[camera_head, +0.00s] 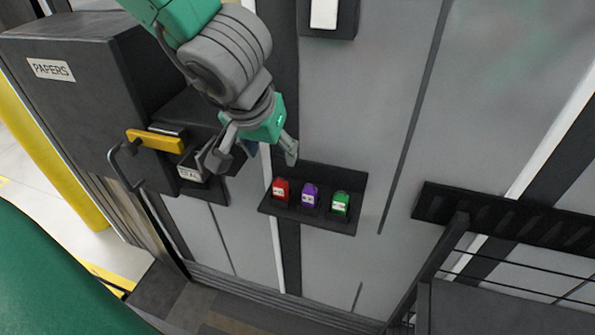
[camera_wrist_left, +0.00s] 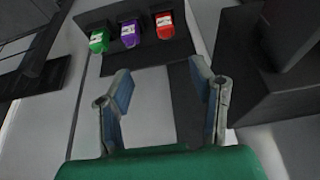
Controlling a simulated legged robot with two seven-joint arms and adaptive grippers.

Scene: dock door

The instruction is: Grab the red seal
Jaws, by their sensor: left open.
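The red seal (camera_head: 281,189) sits at the left end of a dark shelf (camera_head: 313,223) on the door, with a purple seal (camera_head: 310,195) and a green seal (camera_head: 340,203) to its right. My left gripper (camera_head: 250,160) is open and empty, above and to the left of the red seal in the head view, not touching it. In the left wrist view the red seal (camera_wrist_left: 164,24) is beyond the spread fingers (camera_wrist_left: 163,98), with the purple seal (camera_wrist_left: 130,33) and green seal (camera_wrist_left: 99,41) to its left. My right gripper is in neither view.
A dark box marked PAPERS (camera_head: 70,95) stands at left. A yellow handle (camera_head: 155,140) and a holder with a partly hidden label (camera_head: 190,174) are close to my left gripper. A dark rail (camera_head: 500,215) is at right. The door panel right of the shelf is clear.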

